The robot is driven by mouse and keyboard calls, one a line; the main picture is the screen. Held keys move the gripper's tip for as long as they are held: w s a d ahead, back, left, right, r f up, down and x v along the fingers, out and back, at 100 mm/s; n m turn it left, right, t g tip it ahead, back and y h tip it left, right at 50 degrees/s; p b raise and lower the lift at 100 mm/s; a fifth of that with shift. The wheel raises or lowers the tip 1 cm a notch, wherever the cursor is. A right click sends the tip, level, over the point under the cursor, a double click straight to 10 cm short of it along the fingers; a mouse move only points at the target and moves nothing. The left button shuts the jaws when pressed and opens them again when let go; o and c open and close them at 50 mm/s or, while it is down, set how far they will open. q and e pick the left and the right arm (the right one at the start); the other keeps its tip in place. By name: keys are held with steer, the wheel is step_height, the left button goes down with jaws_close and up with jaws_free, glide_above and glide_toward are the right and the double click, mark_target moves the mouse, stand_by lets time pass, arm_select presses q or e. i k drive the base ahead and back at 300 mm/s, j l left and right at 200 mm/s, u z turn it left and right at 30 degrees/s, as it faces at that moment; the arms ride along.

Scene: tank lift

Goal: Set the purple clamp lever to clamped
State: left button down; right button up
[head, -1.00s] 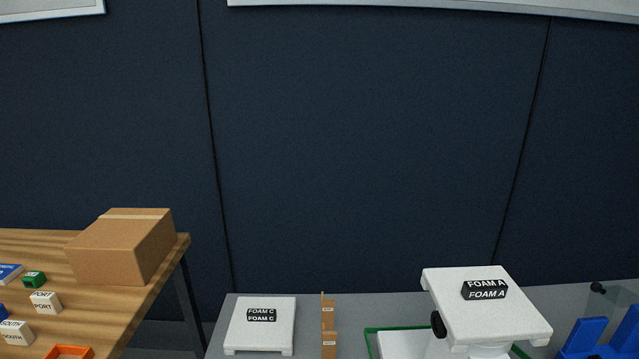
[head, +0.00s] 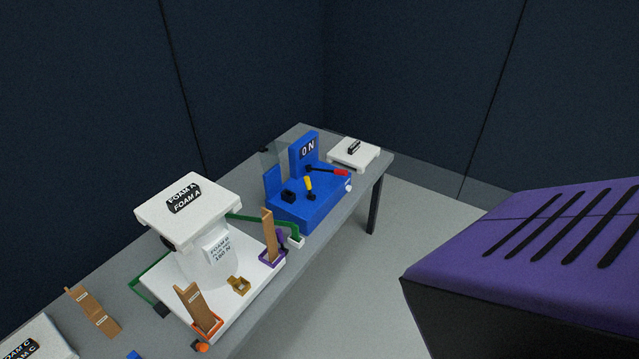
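The purple clamp (head: 272,259) is at the right corner of a white base plate (head: 235,305) in the head view. A tan upright piece (head: 268,232) stands in it. A small dark purple part (head: 282,240), which looks like its lever, rises beside the tan piece. It is too small and partly covered to tell its setting. A similar orange clamp (head: 208,322) holds another tan upright piece (head: 190,303) at the plate's near end, with an orange knob (head: 202,346) beside it. Neither gripper is in view.
A white FOAM A platform (head: 188,205) rises above the plate. Beyond stands a blue device (head: 310,200) with yellow and red levers. A FOAM C block (head: 35,340) lies lower left. A large purple slotted body (head: 540,250), which I cannot identify, fills the near right. Floor between is clear.

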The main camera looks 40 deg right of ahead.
mark_target(280, 237)
steer(key=k+z, duration=0.1)
steer(key=z, duration=0.85)
steer(key=i+l, duration=0.2)
steer(key=i, duration=0.2)
steer(key=i+l+z, duration=0.1)
steer(key=i, duration=0.25)
steer(key=i+l, duration=0.25)
steer(key=i, duration=0.15)
